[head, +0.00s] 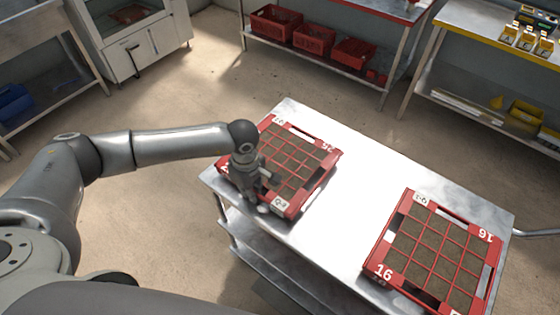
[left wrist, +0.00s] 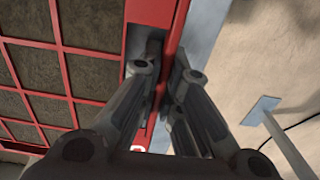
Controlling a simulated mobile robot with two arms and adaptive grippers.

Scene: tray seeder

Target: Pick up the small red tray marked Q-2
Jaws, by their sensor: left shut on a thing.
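A small red tray (head: 317,182) with a grid of soil-filled cells is at the left end of the metal table. Its near label starts with Q, but the digit is too small to read surely. My left gripper (head: 260,198) is at the tray's near left side, shut on its rim. In the left wrist view, the fingers (left wrist: 163,75) close on both sides of the red rim (left wrist: 178,22), with soil cells to the left. The tray appears to rest on the table. My left arm hides part of its left side. My right gripper is not in view.
A second red tray (head: 372,262), marked Q-1 and 16, lies at the table's right end. Bare metal tabletop (head: 352,190) lies between the trays. Red bins (head: 313,40) stand on a shelf at the back. A yellow-edged bench (head: 490,43) is at the back right.

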